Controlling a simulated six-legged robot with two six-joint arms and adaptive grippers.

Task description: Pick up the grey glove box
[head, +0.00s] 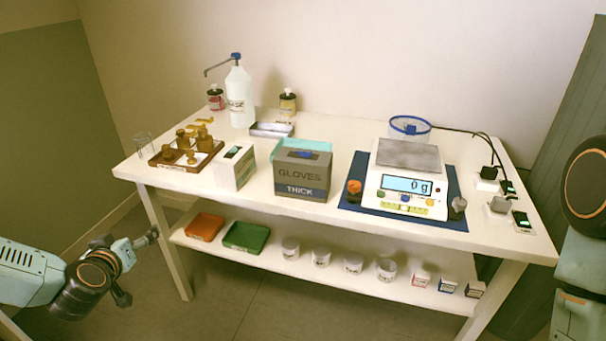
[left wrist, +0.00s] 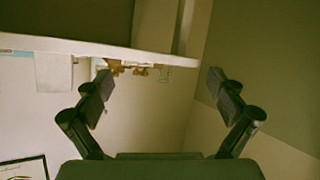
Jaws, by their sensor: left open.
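The grey glove box (head: 302,176) stands upright on the white table, near its front edge, with "GLOVES" and "THICK" printed on its front and a blue patch on top. My left gripper (head: 139,268) is low at the left, in front of the table and well apart from the box. In the left wrist view my left gripper (left wrist: 165,90) has its two fingers spread wide with nothing between them. The glove box cannot be made out in that view. My right arm shows at the right edge of the head view, but its gripper is out of view.
A white box (head: 235,168) stands left of the glove box, and a teal item (head: 306,145) is behind it. A scale (head: 405,183) on a blue mat is to the right. The lower shelf (head: 330,272) holds trays and jars.

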